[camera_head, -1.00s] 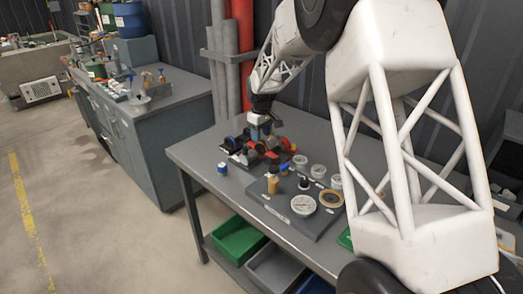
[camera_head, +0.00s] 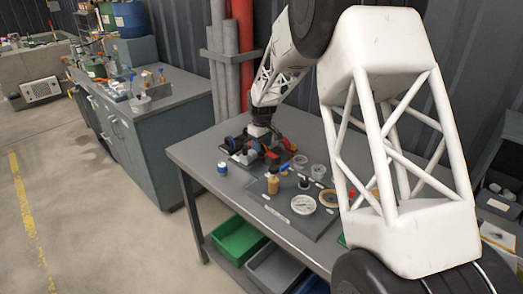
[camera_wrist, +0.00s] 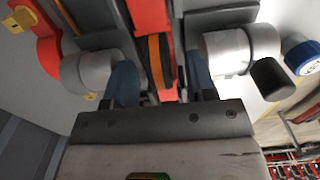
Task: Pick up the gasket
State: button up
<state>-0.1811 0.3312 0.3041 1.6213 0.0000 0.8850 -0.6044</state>
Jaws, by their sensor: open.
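My gripper (camera_wrist: 161,82) is open, with its two blue fingers apart in the wrist view. An edge-on round part with an orange band and a dark rim (camera_wrist: 158,62) stands between the fingers; I cannot tell if it is the gasket or if either finger touches it. In the head view my gripper (camera_head: 258,133) is down at the pump parts (camera_head: 262,150) on the bench, and its fingertips are hard to make out. A tan ring (camera_head: 329,197) lies on the dark mat, partly hidden by my arm; I cannot tell if it is the gasket.
Grey pipe fittings (camera_wrist: 232,50) flank the fingers closely. A blue-and-white cap (camera_head: 222,168) stands left of the pump parts. The dark mat (camera_head: 272,203) holds several round parts and a gauge (camera_head: 303,204). Bare bench top (camera_head: 205,155) lies to the left.

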jog(key=shift+c, duration=0.3)
grip_shut()
jog(key=shift+r, duration=0.15)
jog(key=shift+r, duration=4.85)
